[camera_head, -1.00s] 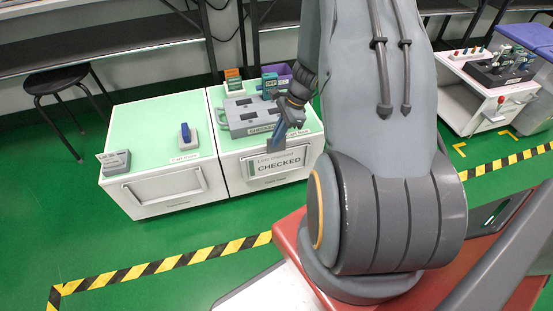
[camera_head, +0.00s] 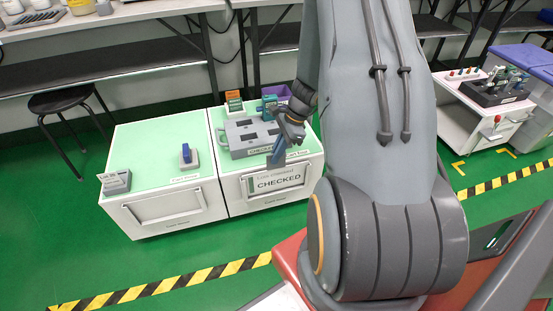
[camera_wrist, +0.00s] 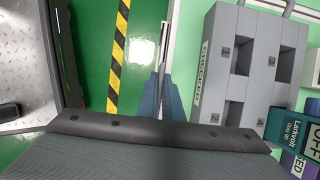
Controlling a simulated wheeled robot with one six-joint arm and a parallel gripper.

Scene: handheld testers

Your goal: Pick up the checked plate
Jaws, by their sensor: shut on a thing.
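The checked plate (camera_head: 276,183), a light sign with dark "CHECKED" lettering, is upright in front of the right cabinet's face in the head view. My gripper (camera_head: 277,154) is above it with blue fingers pointing down, shut on its upper part. In the wrist view the plate (camera_wrist: 163,45) shows edge-on as a thin strip between the blue fingertips (camera_wrist: 162,85). Its face is hidden there. I cannot tell whether it touches the cabinet front.
A grey tester tray (camera_head: 244,135) lies on the right cabinet's green top (camera_head: 225,165). Orange, teal and purple items stand behind it. A grey block with a blue top (camera_head: 188,156) and a small grey box (camera_head: 115,182) sit on the left cabinet. Striped tape (camera_head: 190,280) marks open green floor.

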